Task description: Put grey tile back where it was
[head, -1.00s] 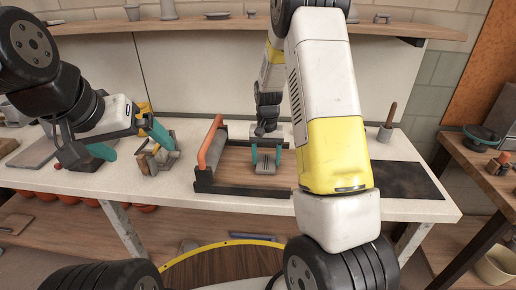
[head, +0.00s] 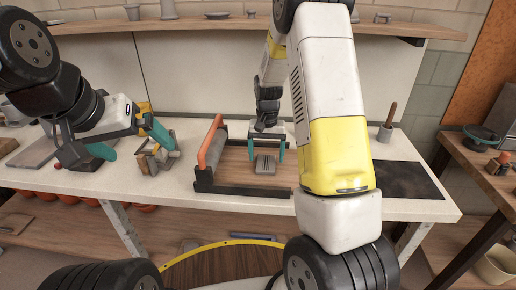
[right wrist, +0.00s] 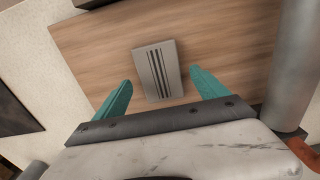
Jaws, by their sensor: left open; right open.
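The grey tile (head: 264,165) lies flat on the wooden board (head: 235,172) in the middle of the table. In the right wrist view the tile (right wrist: 158,71) is a small rectangle with dark stripes. My right gripper (head: 266,148) is open above the tile. In the right wrist view its two teal fingers (right wrist: 160,92) stand on either side of the tile, apart from it. My left gripper (head: 128,142) is open and empty at the left, near a small wooden-and-grey object.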

